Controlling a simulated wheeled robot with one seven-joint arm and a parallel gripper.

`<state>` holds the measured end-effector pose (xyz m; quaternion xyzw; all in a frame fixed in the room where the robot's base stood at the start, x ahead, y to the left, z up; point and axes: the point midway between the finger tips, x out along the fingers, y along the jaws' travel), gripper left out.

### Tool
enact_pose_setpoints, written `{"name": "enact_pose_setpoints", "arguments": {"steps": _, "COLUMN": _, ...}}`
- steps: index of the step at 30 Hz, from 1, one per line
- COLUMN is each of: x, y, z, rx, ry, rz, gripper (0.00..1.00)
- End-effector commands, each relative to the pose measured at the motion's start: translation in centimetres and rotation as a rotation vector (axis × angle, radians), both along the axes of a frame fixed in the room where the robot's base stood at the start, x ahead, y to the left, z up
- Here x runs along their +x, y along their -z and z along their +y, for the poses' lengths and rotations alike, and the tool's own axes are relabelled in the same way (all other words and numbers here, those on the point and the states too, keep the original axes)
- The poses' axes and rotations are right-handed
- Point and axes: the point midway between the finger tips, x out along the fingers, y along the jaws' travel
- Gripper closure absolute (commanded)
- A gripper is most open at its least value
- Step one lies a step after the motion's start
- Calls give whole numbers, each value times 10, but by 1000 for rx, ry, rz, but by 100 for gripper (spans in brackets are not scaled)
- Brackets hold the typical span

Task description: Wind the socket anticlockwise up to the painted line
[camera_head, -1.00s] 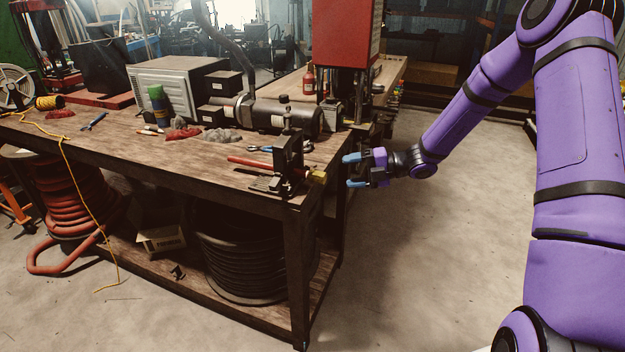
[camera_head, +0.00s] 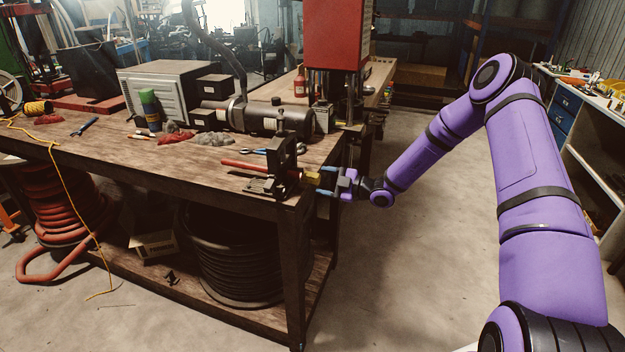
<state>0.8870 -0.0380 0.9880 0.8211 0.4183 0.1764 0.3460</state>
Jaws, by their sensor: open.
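The socket (camera_head: 312,178) is a small brass-yellow piece at the right side of a dark clamp (camera_head: 284,168), which stands on the near right corner of the workbench. My gripper (camera_head: 324,181) comes in from the right with blue fingertips. It is open, with its fingertips at the socket's right end, one above and one below. I cannot tell whether they touch it. No painted line can be made out at this size.
The wooden workbench (camera_head: 150,183) carries blue-handled pliers (camera_head: 258,151), a grey-white box (camera_head: 170,92) and a dark cylinder machine (camera_head: 262,118). A red press (camera_head: 336,38) stands behind the clamp. The floor right of the bench is open.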

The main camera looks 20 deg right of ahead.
Motion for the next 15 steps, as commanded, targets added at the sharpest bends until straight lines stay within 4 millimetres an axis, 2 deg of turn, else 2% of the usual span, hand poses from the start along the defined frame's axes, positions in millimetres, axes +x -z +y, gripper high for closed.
{"name": "enact_pose_setpoints", "arguments": {"steps": 3, "x": 11, "y": 0, "z": 17, "rx": 0, "ry": -2, "rz": -1, "gripper": 36}}
{"name": "enact_pose_setpoints", "arguments": {"steps": 7, "x": 19, "y": 0, "z": 28, "rx": 1, "ry": -1, "rz": 0, "gripper": 36}}
{"name": "enact_pose_setpoints", "arguments": {"steps": 15, "x": 26, "y": 0, "z": 35, "rx": -1, "ry": 1, "rz": 0, "gripper": 36}}
